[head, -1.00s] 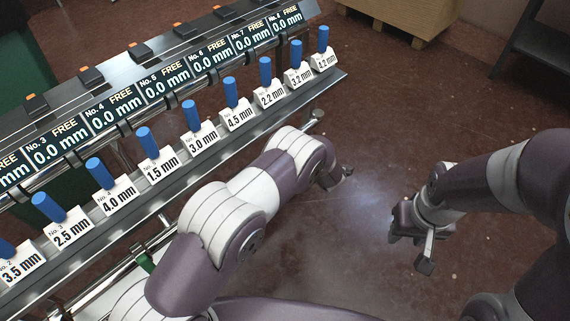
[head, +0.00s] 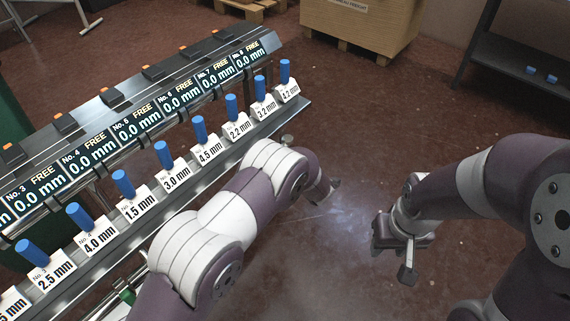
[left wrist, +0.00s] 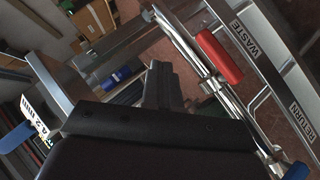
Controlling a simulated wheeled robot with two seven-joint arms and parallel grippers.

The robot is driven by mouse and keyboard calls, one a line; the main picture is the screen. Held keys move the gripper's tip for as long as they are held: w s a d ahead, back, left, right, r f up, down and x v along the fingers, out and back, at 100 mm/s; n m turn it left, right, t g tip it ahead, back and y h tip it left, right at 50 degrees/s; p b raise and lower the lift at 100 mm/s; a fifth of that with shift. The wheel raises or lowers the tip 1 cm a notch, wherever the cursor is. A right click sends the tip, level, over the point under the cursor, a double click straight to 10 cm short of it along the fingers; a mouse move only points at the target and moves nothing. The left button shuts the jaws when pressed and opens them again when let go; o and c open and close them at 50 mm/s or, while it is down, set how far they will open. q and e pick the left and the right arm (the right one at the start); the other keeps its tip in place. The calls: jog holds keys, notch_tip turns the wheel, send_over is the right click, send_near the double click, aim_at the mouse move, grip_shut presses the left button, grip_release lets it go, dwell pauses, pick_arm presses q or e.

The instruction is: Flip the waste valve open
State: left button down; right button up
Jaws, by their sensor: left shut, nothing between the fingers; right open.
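In the left wrist view, a red valve handle (left wrist: 218,57) lies along a metal pipe beside a metal frame. The label WASTE (left wrist: 242,38) is next to it, and the label RETURN (left wrist: 301,115) is lower right. My left gripper (left wrist: 165,85) is shut and empty, apart from the red handle, which is to its right in that view. My right gripper (head: 393,243) is open and empty over the floor.
A long bench with displays (head: 125,130) and several blue-handled blocks (head: 172,165) runs along the left. The reddish floor between is clear. A blue handle (left wrist: 297,171) shows below RETURN.

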pick_arm(q)
jog(key=shift+s+d+r, duration=0.4)
jog(key=shift+d+r, duration=0.1)
jog(key=shift+r, duration=0.1)
jog(key=shift+s+d+r, duration=0.35)
jog(key=shift+d+r, duration=0.1)
jog(key=shift+r, duration=0.1)
